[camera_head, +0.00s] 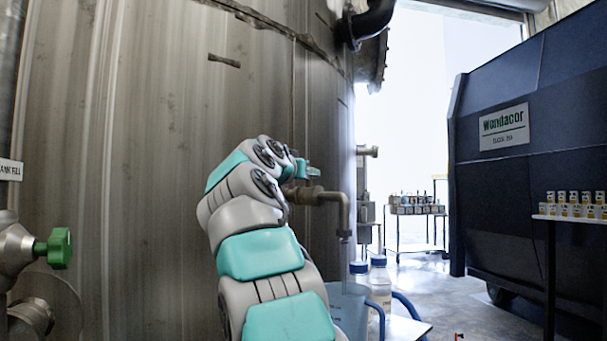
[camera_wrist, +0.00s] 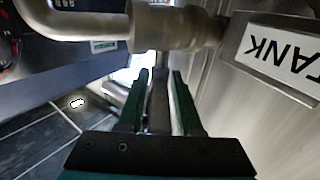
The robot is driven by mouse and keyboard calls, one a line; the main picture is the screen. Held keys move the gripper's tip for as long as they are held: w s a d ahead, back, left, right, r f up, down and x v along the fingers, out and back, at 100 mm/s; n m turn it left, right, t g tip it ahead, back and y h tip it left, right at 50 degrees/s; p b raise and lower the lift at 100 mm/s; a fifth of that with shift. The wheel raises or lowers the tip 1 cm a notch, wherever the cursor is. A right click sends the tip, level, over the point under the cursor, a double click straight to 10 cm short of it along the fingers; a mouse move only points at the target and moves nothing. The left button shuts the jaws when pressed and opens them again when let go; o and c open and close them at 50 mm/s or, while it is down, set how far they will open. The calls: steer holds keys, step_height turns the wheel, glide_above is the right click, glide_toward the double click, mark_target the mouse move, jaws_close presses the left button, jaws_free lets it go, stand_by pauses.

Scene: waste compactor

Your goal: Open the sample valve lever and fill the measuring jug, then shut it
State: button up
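The sample valve (camera_head: 305,193) is a bronze-grey tap on the tank wall, with a down-turned spout (camera_head: 345,218). My gripper (camera_head: 308,170) is at the valve, and my wrist hides part of it. In the wrist view, my gripper (camera_wrist: 159,85) has its two dark green fingers apart, on either side of a narrow grey bar (camera_wrist: 159,105), apparently the lever. The valve body (camera_wrist: 165,27) lies across the top there. I cannot tell whether the fingers touch the bar. The translucent blue measuring jug (camera_head: 350,303) stands below the spout, partly hidden by my arm. Its liquid level is unclear.
Blue-capped bottles (camera_head: 379,280) stand close beside the jug on a small white table (camera_head: 408,328). A green-handled valve (camera_head: 57,248) is at the far left. A dark compactor (camera_head: 525,165) stands right, beside a shelf of small sample jars (camera_head: 570,218). Open floor lies between.

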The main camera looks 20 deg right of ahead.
steer(key=shift+o, duration=1.2)
steer(key=b+v, duration=0.1)
steer(key=v, duration=0.6)
steer(key=shift+s+a+b, duration=0.25)
steer(key=shift+s+b, duration=0.05)
steer(key=shift+b, duration=0.1)
